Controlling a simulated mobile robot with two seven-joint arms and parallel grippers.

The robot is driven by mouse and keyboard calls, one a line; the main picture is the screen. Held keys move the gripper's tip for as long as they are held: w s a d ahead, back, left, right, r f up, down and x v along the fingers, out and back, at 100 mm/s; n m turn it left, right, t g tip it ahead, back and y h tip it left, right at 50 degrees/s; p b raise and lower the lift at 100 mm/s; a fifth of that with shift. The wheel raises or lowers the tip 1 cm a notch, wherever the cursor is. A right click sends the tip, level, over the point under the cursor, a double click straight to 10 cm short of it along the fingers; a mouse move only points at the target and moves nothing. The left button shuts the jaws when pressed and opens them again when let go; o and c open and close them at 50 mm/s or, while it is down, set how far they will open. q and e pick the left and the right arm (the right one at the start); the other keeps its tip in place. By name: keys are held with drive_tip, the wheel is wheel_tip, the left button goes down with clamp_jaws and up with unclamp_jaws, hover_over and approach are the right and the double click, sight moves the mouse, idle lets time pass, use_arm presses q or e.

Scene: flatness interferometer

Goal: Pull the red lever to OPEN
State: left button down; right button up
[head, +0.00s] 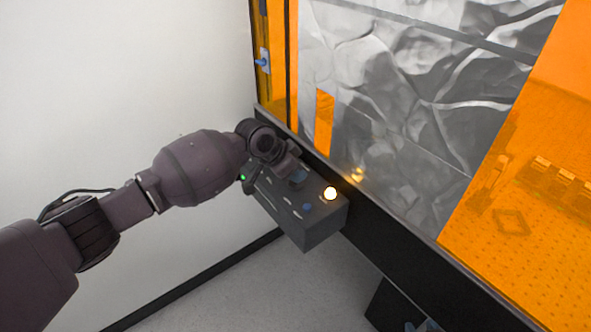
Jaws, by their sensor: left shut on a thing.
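My left arm reaches in from the left, and its gripper (290,174) is at the top of the grey control box (322,228). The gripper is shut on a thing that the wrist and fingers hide. No red lever shows in the head view, and neither does any OPEN marking that I can read. The box carries a bright glowing lamp (330,193), a blue button (307,207) and a small green light (242,177). My right gripper is not in view.
The box is fixed to the dark frame (395,265) of an enclosure with orange panels (530,190) and a grey reflective pane (400,90). A blue-knobbed latch (262,61) is at the upper left.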

use_arm(q)
drive_tip(key=c, duration=1.2)
unclamp_jaws()
drive_tip(key=shift+o, duration=0.7)
drive_tip(key=p+v, duration=0.1)
drive_tip(key=v, duration=1)
use_arm(e)
drive_tip(key=shift+w+r, duration=0.1)
drive_tip(key=shift+r, duration=0.65)
